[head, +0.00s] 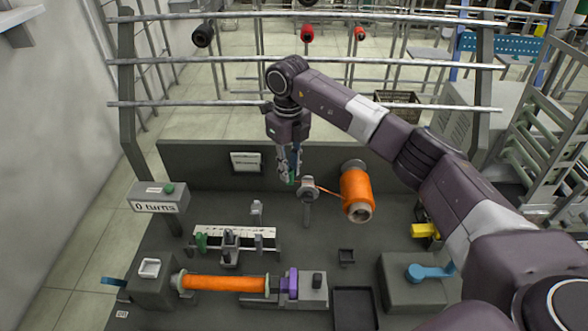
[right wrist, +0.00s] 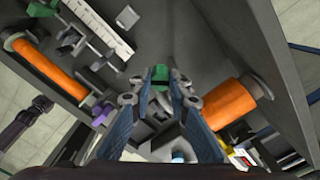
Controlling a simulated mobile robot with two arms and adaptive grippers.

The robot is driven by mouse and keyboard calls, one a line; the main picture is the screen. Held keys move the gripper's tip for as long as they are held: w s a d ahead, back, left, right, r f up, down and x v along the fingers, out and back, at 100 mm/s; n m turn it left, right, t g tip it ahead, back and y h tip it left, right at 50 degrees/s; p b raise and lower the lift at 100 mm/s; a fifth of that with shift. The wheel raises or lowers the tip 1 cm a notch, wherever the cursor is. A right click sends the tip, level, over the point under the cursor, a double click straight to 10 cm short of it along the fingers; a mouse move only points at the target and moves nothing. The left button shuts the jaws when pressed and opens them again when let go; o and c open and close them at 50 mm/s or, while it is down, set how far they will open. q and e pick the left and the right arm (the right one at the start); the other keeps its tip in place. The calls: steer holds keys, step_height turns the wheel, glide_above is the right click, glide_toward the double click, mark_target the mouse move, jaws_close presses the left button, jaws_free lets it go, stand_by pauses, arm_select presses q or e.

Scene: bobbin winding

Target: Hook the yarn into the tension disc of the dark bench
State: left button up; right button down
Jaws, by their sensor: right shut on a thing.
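The dark bench (head: 240,170) fills the middle of the head view. Its tension disc (head: 308,185) is a grey round piece on a short post. An orange yarn spool (head: 357,195) stands tilted just right of the disc. A thin strand of orange yarn (head: 328,192) runs from the spool leftward past the disc toward my right gripper (head: 292,180). That gripper is shut on a small green piece (right wrist: 160,73) at the yarn's end, just left of the disc. I cannot tell whether the yarn touches the disc. My left gripper is not in view.
An orange bobbin (head: 224,283) lies across the front of the bench, with a purple part (head: 290,283) at its right end. A counter box (head: 158,200) reads "0 turns". A blue lever (head: 430,270) sits at right. Metal rails (head: 200,60) cross behind the bench.

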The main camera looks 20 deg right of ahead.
steer(key=shift+r, duration=0.1)
stand_by(0.3)
steer(key=shift+w+a+r+p, duration=0.15)
steer(key=shift+r+p, duration=0.3)
steer(key=shift+r, duration=0.3)
steer(key=shift+a+r+p, duration=0.2)
steer(key=shift+r+p, duration=0.25)
steer(key=shift+r, duration=0.35)
steer(key=shift+w+a+r+p, duration=0.15)
steer(key=shift+r+p, duration=0.3)
steer(key=shift+r, duration=0.3)
